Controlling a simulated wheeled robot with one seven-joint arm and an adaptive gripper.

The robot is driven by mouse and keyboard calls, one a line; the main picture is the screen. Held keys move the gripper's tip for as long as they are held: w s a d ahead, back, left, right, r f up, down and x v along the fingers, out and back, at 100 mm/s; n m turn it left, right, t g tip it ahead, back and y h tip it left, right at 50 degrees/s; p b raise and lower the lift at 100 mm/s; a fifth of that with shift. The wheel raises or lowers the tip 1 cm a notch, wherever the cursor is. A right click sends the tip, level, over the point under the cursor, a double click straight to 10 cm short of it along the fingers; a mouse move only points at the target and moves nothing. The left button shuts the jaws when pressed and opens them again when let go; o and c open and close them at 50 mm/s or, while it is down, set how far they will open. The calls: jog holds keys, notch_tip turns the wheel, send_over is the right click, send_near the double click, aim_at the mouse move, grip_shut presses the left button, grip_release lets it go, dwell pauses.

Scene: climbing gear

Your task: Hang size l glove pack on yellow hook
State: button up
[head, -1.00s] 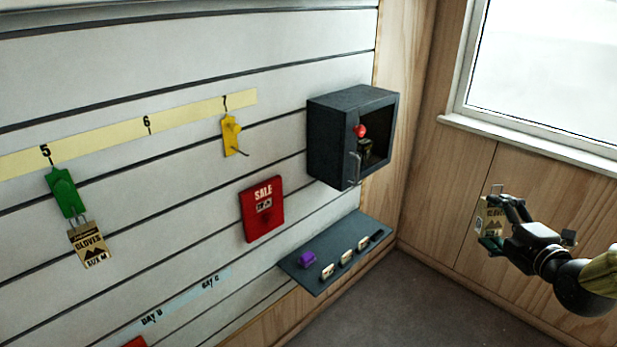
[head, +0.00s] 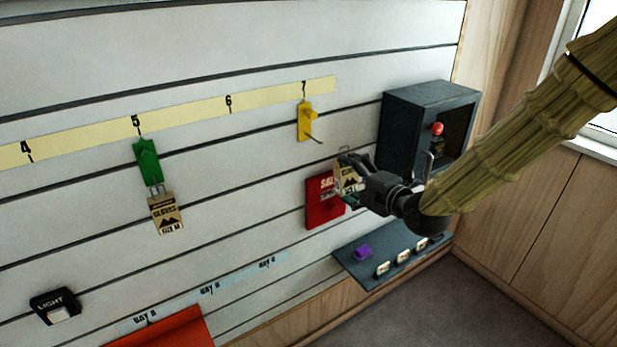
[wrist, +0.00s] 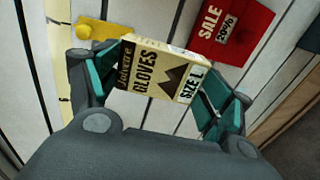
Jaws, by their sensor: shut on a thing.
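My gripper (head: 352,182) is shut on the size L glove pack (head: 347,174), a tan box with a wire loop on top. In the wrist view the pack (wrist: 160,70) sits between the teal fingers, and its "SIZE L" print shows. The yellow hook (head: 305,122) is on the slatted wall under number 7, with a thin prong pointing out. In the head view the pack is below and to the right of the hook, apart from it. The yellow hook also shows in the wrist view (wrist: 103,27), at upper left.
A green hook (head: 147,162) under 5 bears a size M glove pack (head: 166,214). A red sale sign (head: 320,208) is behind my gripper. A dark open box (head: 405,108) and a grey shelf (head: 367,277) are to the right and below.

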jog(key=shift+w+a, duration=0.15)
jog(key=shift+a, duration=0.45)
jog(key=x, duration=0.9)
jog(key=shift+w+a, duration=0.25)
jog(key=shift+a, duration=0.05)
dwell(0.7)
jog(key=shift+r, duration=0.15)
dwell(0.6)
jog(key=o, duration=1)
jog(key=shift+o, duration=0.2)
jog(key=shift+d, duration=0.1)
